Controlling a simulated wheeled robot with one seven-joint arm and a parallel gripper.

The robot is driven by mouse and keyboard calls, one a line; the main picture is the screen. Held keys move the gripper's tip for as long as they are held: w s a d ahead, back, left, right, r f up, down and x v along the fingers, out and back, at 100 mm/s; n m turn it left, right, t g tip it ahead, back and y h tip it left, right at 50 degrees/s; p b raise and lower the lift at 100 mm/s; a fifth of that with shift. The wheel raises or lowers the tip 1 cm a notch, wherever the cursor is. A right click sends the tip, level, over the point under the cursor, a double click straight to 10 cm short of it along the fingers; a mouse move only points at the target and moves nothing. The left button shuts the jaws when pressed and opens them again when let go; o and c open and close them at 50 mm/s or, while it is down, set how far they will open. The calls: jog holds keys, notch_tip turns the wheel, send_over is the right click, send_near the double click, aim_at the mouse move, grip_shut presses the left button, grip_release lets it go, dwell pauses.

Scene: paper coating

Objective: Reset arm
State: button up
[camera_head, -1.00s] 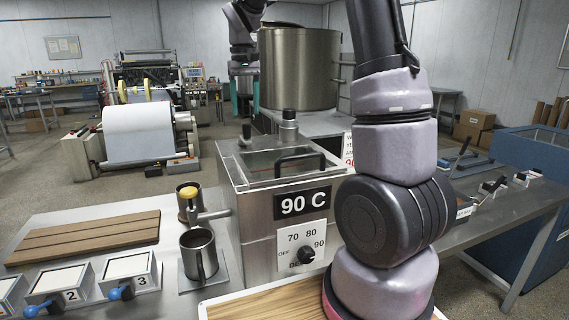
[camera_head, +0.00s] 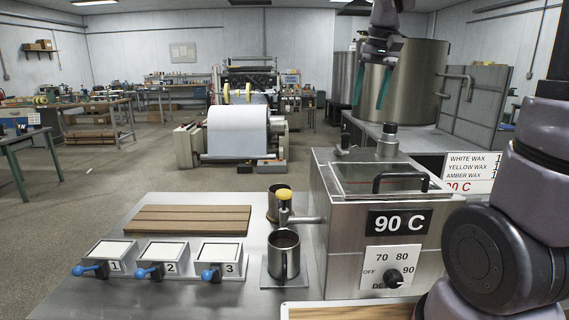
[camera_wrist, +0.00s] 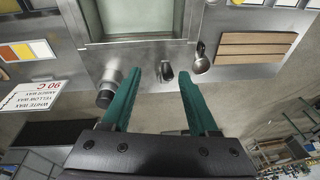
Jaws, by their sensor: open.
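My gripper (camera_head: 373,90) hangs in the air above and behind the steel wax tank, with its two green fingers pointing down. In the wrist view my gripper (camera_wrist: 155,100) is open, the fingers are wide apart and nothing is between them. The tank (camera_head: 365,225) has a clear lid with a black handle, a "90 C" display and a temperature knob (camera_head: 392,283). Part of my arm shows at the right of the head view.
A metal mug (camera_head: 284,258) stands left of the tank under a yellow-knobbed tap (camera_head: 284,194). A slatted wooden board (camera_head: 190,219) and three numbered boxes lie on the steel table (camera_head: 90,300). A large vat (camera_head: 405,80) stands behind. A paper roll (camera_head: 237,130) is farther back.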

jog(key=s+d+m+t, duration=0.1)
jog(key=s+t, duration=0.1)
jog(key=s, duration=0.6)
jog(key=s+d+m+t+y, duration=0.1)
jog(key=s+d+m+t, duration=0.1)
jog(key=s, duration=0.6)
jog(key=shift+r+t, duration=0.2)
jog(key=shift+t, duration=0.3)
dwell(1.0)
jog(key=shift+c, duration=0.8)
jog(key=shift+s, duration=0.1)
